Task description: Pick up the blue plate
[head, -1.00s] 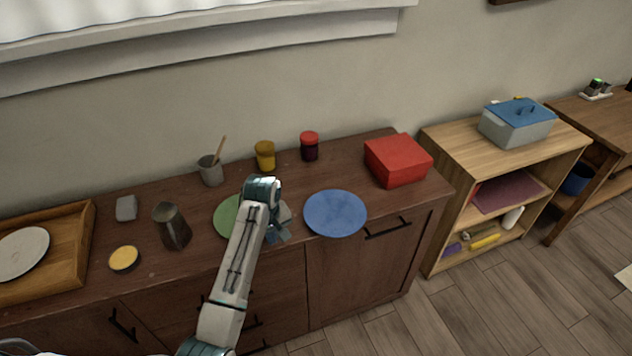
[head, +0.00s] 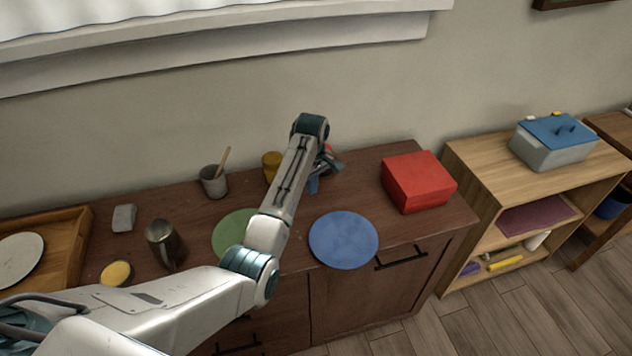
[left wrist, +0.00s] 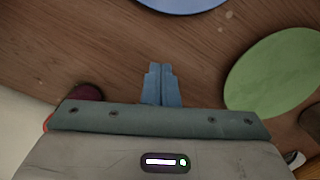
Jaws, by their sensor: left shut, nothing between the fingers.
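The blue plate (head: 343,240) lies flat on the dark wooden cabinet top near its front edge. Its edge also shows at the top of the left wrist view (left wrist: 185,3). My left gripper (head: 313,184) is behind the plate, over the back part of the cabinet top, apart from the plate. Its blue fingers (left wrist: 161,86) are shut with nothing between them. My right gripper is not in view.
A green plate (head: 232,232) lies left of the blue one, partly behind my arm. A red box (head: 418,181) stands to the right.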

